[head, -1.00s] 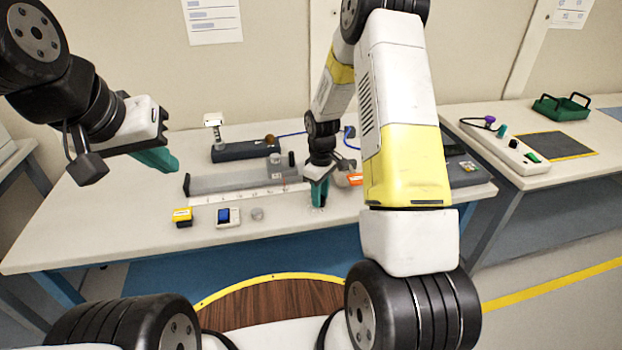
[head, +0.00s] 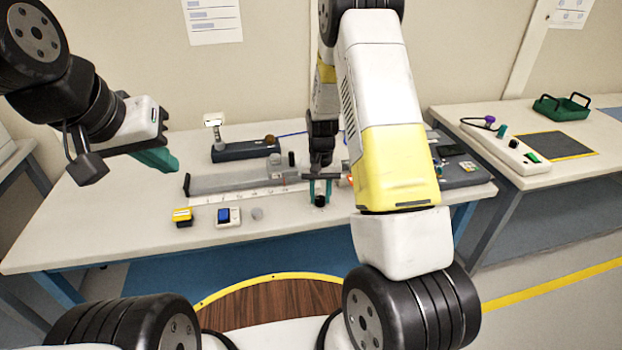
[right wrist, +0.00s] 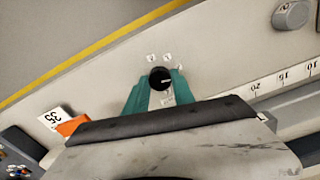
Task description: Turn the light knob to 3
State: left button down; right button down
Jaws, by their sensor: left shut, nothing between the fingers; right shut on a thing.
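The light knob is a small black round knob (head: 319,201) near the front edge of the table, also in the right wrist view (right wrist: 160,76). Several small white number labels (right wrist: 167,57) lie around it; the digits are too small to read surely. A pale pointer mark shows on its top. My right gripper (head: 319,190) points down with its teal fingers on either side of the knob, shut on it; the fingers also show in the right wrist view (right wrist: 158,91). My left gripper (head: 160,160) is shut and empty, above the table's left side.
A yellow box (head: 182,215), a blue-switch box (head: 227,216) and a grey knob (head: 257,213) stand left of the light knob. A grey rail with a numbered scale (head: 245,193) lies behind them. An orange tag (right wrist: 72,125) lies near my right gripper. The table's front left is clear.

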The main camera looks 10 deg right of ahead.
aim_at(320, 198)
jog(key=m, duration=0.6)
jog(key=shift+w, duration=0.1)
jog(key=shift+m, duration=0.4)
jog(key=c, duration=1.1)
grip_release()
jog(key=shift+o, duration=0.2)
jog(key=shift+r, duration=0.1)
jog(key=shift+r, duration=3.85)
